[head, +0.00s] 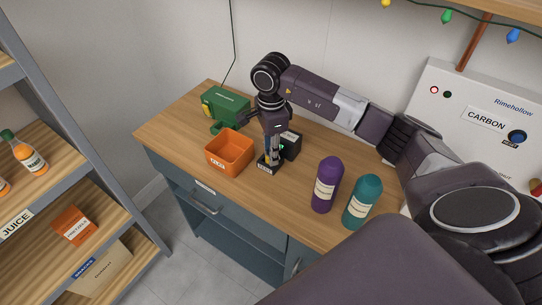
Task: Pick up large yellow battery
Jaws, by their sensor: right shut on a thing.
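My right gripper (272,158) reaches down over the wooden counter, between the orange bin and a black box. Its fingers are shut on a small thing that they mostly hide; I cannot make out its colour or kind. Just below the fingertips is a low black holder (267,170) with a white label; I cannot tell whether the held thing touches it. No large yellow battery shows clearly. A small yellow part (207,109) shows at the left end of the green case, and I cannot tell what it is. My left gripper is not in view.
An orange bin (229,149) stands left of the gripper, a green case (227,104) behind it, and a black box (291,146) close right. Purple (327,182) and teal (362,204) bottles stand at right. A shelf (110,205) stands left. The counter's front left is clear.

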